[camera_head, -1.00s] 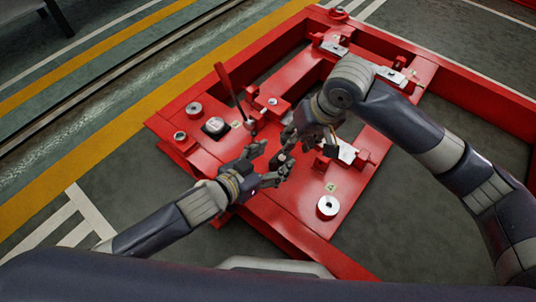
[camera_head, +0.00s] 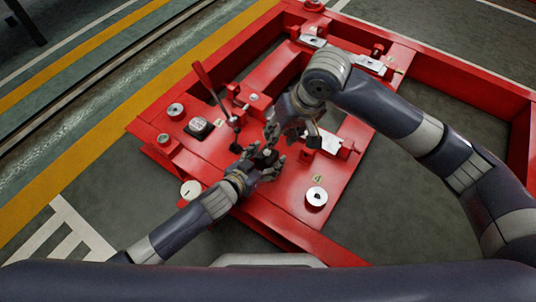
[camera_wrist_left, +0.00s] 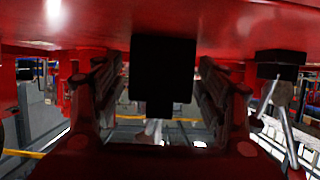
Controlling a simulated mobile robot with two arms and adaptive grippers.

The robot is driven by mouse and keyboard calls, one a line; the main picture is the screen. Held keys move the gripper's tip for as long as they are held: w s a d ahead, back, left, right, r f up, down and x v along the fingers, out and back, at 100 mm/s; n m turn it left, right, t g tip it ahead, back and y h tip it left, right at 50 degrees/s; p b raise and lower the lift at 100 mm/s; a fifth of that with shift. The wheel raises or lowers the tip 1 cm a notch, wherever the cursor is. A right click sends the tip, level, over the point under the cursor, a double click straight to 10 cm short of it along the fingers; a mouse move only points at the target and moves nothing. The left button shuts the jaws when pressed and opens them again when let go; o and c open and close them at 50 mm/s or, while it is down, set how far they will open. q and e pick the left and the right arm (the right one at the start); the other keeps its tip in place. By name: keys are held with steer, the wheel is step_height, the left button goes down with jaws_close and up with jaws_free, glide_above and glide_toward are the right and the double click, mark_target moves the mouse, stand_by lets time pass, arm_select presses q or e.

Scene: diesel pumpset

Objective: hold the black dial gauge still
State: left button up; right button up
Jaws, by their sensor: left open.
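The black dial gauge appears as a black block (camera_wrist_left: 163,72) in the middle of the left wrist view, with a thinner stem below it. In the head view it is a small dark shape (camera_head: 268,156) at the left fingers, partly hidden by them. My left gripper (camera_head: 272,164) is open, with one finger on each side of the block; gaps show on both sides in the wrist view. My right gripper (camera_head: 285,132) is just beyond, over the red frame; its fingers are too small and overlapped to read.
The red frame (camera_head: 285,195) carries a round white-topped part (camera_head: 316,196), a red lever (camera_head: 208,82) and a dark square part (camera_head: 199,127). A black block (camera_head: 313,136) sits beside the right gripper.

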arm_select(q)
steer(key=shift+w+d+f, duration=0.2)
steer(key=shift+w+d, duration=0.1)
steer(key=shift+w, duration=0.2)
steer(key=shift+c, duration=1.3)
jaws_close()
